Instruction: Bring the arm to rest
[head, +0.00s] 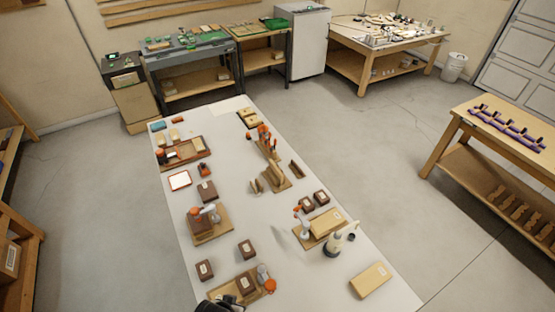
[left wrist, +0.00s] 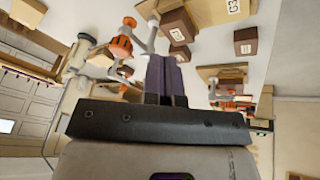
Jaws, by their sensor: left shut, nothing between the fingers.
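My left gripper (left wrist: 166,76) shows in the left wrist view with its two dark purple fingers closed together and nothing between them. It points out over the white table, and its fingertips are in front of brown boxes and wooden boards in that view. In the head view a dark piece of my arm shows at the bottom edge, at the near end of the white table (head: 290,280). The fingers cannot be made out there. My right gripper is in neither view.
The table holds small brown boxes (head: 247,249), wooden boards with orange-and-white tools (head: 211,213), a tan box (head: 371,280) and a cream upright object (head: 334,244). Brown boxes (left wrist: 178,27) are close to the fingers in the wrist view. Floor is clear right of the table.

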